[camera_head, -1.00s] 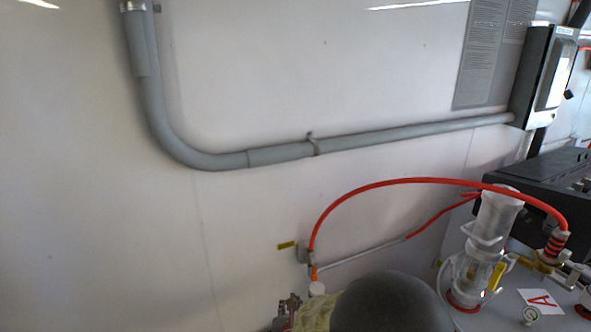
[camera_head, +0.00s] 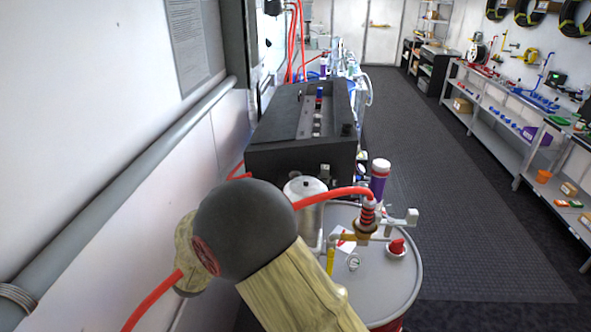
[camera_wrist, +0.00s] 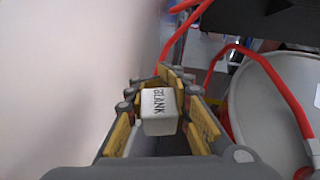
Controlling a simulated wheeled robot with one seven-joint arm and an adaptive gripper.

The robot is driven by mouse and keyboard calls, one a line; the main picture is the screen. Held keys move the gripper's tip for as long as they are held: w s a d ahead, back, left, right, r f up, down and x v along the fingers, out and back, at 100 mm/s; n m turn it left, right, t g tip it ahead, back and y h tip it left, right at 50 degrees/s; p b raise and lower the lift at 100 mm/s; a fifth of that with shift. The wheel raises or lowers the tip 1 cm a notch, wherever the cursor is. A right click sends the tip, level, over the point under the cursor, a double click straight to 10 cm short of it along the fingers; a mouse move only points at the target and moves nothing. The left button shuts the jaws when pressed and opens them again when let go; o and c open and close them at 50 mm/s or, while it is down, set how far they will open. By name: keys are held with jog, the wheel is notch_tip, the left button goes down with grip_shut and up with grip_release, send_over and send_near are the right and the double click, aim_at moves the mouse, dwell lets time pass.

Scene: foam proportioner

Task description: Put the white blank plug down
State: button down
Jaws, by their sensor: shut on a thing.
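The white blank plug (camera_wrist: 159,124) shows in the wrist view as a small block with "BLANK" printed on its top. My gripper (camera_wrist: 161,88) is shut on it, with a yellow-padded finger on each side. The plug's underside is hidden. The gripper and plug do not show in the head view, where my own arm covers the lower middle. In the wrist view, a white wall is to the left of the gripper and a grey drum lid (camera_wrist: 268,110) is to its right.
In the head view, the drum (camera_head: 398,300) carries a red hose (camera_head: 335,194), a brass fitting and a red cap (camera_head: 397,247). A black machine (camera_head: 300,140) stands behind it. Shelves (camera_head: 520,125) line the right side. The dark floor (camera_head: 440,190) between is clear.

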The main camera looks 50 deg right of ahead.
jog(key=d+r+m+g+h+p, duration=0.35)
jog(key=d+r+p, duration=0.35)
jog(key=d, duration=0.7)
jog(key=d+r+m+g+h+p, duration=0.2)
jog(key=d+r+m+g+p, duration=0.25)
jog(key=d+r, duration=0.65)
jog(key=s+d+r+m+g+p, duration=0.1)
jog(key=s+d+m+g+p, duration=0.15)
jog(key=d, duration=0.45)
jog(key=s+d+r+m+g+p, duration=0.1)
jog(key=s+d+g+p, duration=0.15)
jog(key=d, duration=0.45)
jog(key=shift+m, duration=0.25)
jog(key=f+p, duration=0.1)
jog(key=f, duration=0.4)
jog(key=shift+s+f, duration=0.15)
jog(key=shift+s, duration=0.05)
jog(key=shift+a+f+p, duration=0.1)
jog(key=shift+f+p, duration=0.3)
jog(key=shift+f, duration=2.05)
jog(key=shift+f, duration=0.15)
jog(key=c, duration=1.9)
grip_release()
